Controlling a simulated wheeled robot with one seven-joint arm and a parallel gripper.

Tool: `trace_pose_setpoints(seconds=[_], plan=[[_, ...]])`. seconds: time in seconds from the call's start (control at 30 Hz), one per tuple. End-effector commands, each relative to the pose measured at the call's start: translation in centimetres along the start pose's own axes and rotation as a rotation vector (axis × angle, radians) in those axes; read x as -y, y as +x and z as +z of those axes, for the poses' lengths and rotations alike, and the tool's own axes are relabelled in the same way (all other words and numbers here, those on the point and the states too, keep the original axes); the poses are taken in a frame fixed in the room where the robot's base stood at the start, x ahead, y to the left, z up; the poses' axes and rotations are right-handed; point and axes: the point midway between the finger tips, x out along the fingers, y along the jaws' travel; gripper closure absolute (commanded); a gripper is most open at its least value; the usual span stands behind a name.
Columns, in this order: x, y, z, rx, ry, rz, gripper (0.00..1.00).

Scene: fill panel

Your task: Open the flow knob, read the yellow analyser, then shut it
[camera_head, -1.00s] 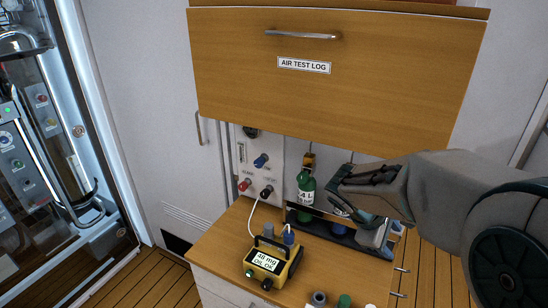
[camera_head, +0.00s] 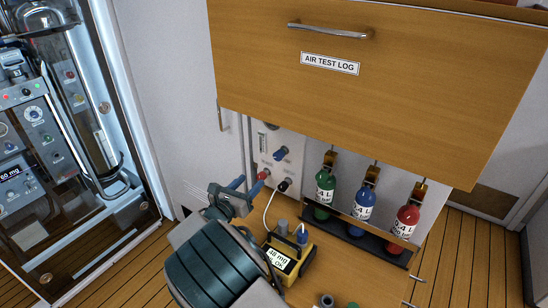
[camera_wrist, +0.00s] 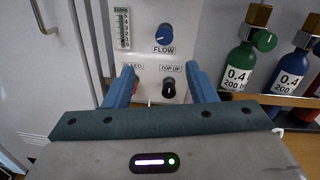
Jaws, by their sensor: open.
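The blue FLOW knob (camera_wrist: 164,34) is on the white panel (camera_wrist: 146,50); it also shows in the head view (camera_head: 281,153). My gripper (camera_wrist: 160,70) is open and empty, with its blue fingers spread below the FLOW knob, apart from it, and on either side of the black TOP UP knob (camera_wrist: 168,88). In the head view my gripper (camera_head: 250,181) is left of the panel's lower knobs. The yellow analyser (camera_head: 296,266) stands on the wooden counter, partly hidden by my arm. Its tilted display shows 48 mg, with the lower line partly hidden.
A red knob (camera_head: 263,175) is beside the black one, mostly hidden by a finger in the wrist view. Green (camera_head: 324,190), blue (camera_head: 362,205) and red (camera_head: 403,222) bottles stand in a rack at right. The wooden AIR TEST LOG front (camera_head: 390,90) overhangs the panel.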

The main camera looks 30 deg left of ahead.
Motion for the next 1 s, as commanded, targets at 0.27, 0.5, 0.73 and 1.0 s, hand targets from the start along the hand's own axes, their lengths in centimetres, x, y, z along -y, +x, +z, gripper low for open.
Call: trace_pose_setpoints(seconds=[0.27, 0.5, 0.73, 1.0], plan=[[0.9, 5.8, 0.2, -0.002, 0.001, -0.017, 0.49], [0.8, 10.6, 0.2, -0.003, 0.002, -0.014, 0.49], [0.6, 13.1, 0.0, -0.003, 0.003, -0.011, 0.49], [0.6, 13.7, -0.1, -0.004, 0.003, -0.009, 0.49]])
